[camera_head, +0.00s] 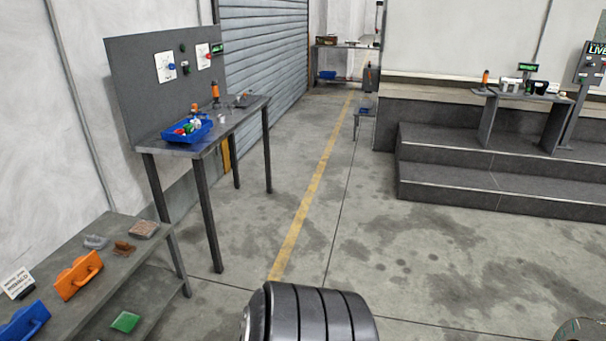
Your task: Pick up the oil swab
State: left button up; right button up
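I cannot pick out the oil swab for certain; the small items are too far away to tell. Candidates lie on the tall workbench (176,150) at the left. It holds a blue bin (187,132) with several small coloured items, an upright orange-topped tool (215,93) and small pieces near the far end. The low shelf (150,262) at the lower left holds a brown item (124,247), a grey item (95,242) and a reddish-brown flat block (144,229). Neither of my grippers is in view.
An orange handled block (79,275) and a blue one (25,322) sit on the low shelf; a green item (125,321) lies below. Dark steps (460,170) rise at the right. The floor (330,210) between is clear. A black ribbed cylinder fills the bottom middle.

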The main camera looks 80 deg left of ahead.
aim_at(122, 248)
jog(key=u, duration=4.05)
